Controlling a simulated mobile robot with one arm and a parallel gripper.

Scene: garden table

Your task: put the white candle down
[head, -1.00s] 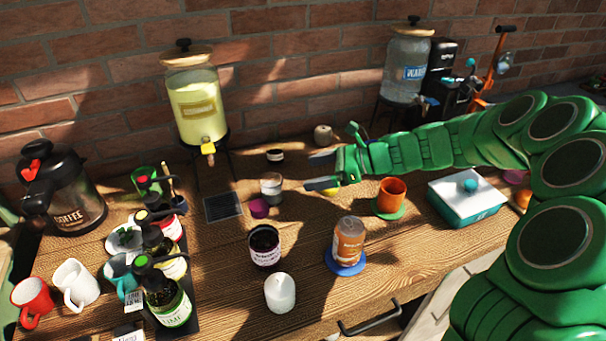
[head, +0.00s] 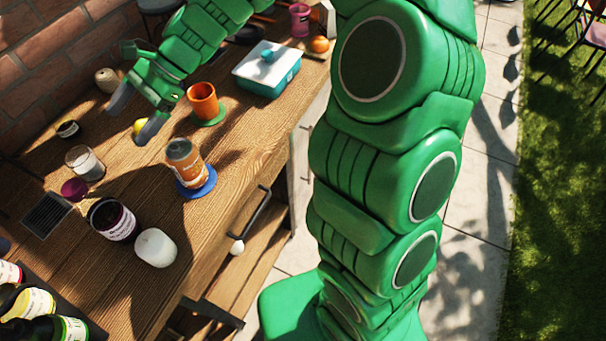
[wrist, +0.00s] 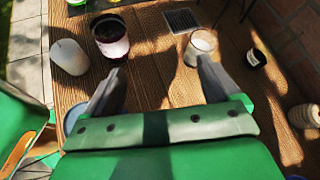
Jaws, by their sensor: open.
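In the wrist view my two fingers (wrist: 160,68) point toward the bare wood between the dark jar and a glass with pale contents (wrist: 201,46).
An amber jar (head: 185,162) stands on a blue coaster, an orange cup (head: 203,101) on a green one. A teal box with a white lid (head: 266,70) is further right. Bottles (head: 35,302) crowd the lower left. A brick wall (head: 40,55) bounds the back.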

